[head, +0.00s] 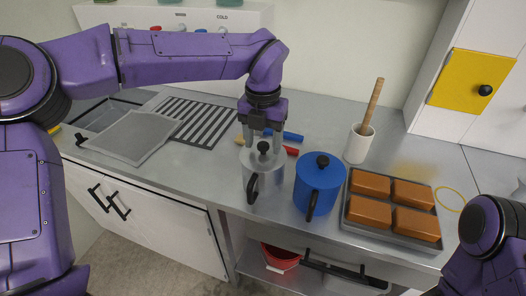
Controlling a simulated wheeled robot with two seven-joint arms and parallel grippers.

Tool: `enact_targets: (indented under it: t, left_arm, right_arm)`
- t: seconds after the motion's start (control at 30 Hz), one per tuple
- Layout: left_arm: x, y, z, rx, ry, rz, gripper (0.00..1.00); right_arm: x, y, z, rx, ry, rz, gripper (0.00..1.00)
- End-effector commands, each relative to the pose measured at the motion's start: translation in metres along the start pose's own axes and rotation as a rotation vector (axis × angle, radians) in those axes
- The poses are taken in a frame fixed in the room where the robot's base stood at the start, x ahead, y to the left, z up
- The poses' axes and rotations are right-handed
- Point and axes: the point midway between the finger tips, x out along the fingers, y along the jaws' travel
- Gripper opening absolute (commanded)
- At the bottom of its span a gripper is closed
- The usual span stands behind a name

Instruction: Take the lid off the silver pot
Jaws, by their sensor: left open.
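The silver pot (266,184) stands on the grey counter, with a black handle on its front. Its lid (262,158) is on top, with a round black knob (263,147). My left gripper (262,144) is right over the lid, pointing down, open, with its fingers on either side of the knob. I cannot tell whether the fingers touch it. My right arm shows at the lower right, but its gripper is out of view.
A blue pot (318,188) with a lid stands close on the right. A tray (392,234) of brown loaves, a white crock (358,146) with a wooden stick and a striped mat (200,118) are also on the counter. Blue and red handles lie behind the silver pot.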

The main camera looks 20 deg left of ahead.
Motion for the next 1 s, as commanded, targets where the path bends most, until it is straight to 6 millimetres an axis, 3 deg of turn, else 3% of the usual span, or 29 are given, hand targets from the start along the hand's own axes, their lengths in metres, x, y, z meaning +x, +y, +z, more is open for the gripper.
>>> enact_targets:
  t: [0.1, 0.3, 0.67, 0.83, 1.0]
  left_arm:
    - [0.000, 0.000, 0.000, 0.000, 0.000, 0.000, 0.60]
    - [0.000, 0.000, 0.000, 0.000, 0.000, 0.000, 0.00]
    - [-0.006, 0.000, 0.001, -0.001, -0.002, 0.001, 0.00]
    - [-0.034, 0.000, 0.001, -0.002, -0.006, 0.000, 0.00]
    - [-0.075, -0.020, -0.032, 0.001, -0.008, 0.000, 0.00]
  right_arm:
    - [0.000, 0.000, 0.000, 0.000, 0.000, 0.000, 0.43]
    - [0.000, 0.000, 0.000, 0.000, 0.000, 0.000, 0.43]
    - [0.000, 0.000, 0.000, 0.000, 0.000, 0.000, 0.43]
    - [0.000, 0.000, 0.000, 0.000, 0.000, 0.000, 0.43]
    - [0.010, -0.001, 0.004, 0.000, 0.000, 0.000, 0.43]
